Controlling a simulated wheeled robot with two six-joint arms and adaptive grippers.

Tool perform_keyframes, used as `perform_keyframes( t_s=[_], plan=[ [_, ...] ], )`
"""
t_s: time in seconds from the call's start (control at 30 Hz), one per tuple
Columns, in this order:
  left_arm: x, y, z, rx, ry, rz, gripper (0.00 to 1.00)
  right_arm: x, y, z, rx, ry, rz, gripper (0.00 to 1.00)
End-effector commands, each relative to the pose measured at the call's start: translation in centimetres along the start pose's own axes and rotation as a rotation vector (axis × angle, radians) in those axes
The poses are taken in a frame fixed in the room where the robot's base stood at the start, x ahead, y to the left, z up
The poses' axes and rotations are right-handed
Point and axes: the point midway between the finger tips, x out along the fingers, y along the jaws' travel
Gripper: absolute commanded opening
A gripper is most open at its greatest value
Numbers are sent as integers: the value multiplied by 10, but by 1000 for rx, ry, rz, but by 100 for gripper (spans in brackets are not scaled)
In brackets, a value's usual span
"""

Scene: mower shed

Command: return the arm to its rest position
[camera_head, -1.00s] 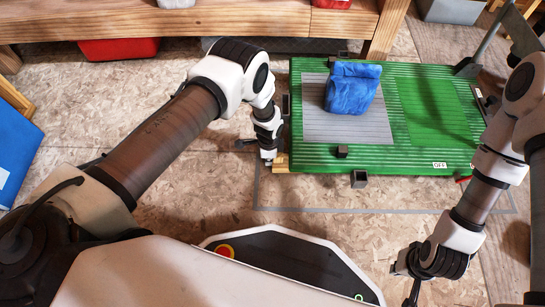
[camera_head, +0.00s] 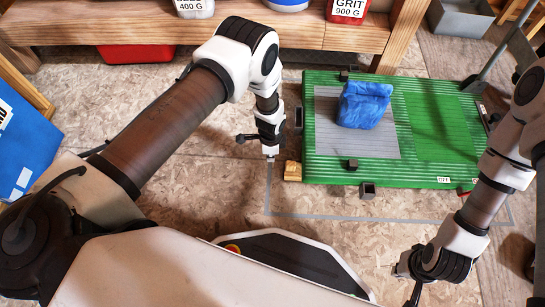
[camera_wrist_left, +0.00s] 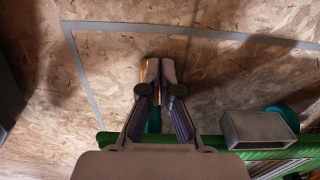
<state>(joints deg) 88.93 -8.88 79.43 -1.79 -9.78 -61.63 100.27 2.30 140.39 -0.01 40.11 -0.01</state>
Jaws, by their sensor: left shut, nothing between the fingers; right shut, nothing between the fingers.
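My left arm reaches in from the left in the head view, bent at the elbow, its wrist hanging down. My left gripper (camera_head: 270,155) is shut and empty, just left of the green ribbed board (camera_head: 440,172) and close to a small wooden block (camera_head: 292,171). My right gripper (camera_head: 413,292) is at the bottom right, shut, partly cut off by the frame's edge. A blue cloth-like bundle (camera_head: 363,104) sits on the board's grey panel (camera_head: 330,140).
A wooden shelf (camera_head: 130,25) with containers runs along the top. A blue box (camera_head: 25,140) stands at the left. A small dark square bracket (camera_head: 367,190) sits at the board's front edge. The floor in front of the board is clear, marked by a grey line.

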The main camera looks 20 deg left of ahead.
Motion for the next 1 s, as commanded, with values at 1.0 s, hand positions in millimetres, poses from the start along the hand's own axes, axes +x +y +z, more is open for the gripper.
perform_keyframes(
  t_s=[1.0],
  plan=[
    [-110,191,140,-749,-73,112,0,-22,0,0,0,0,0,0]
  ],
)
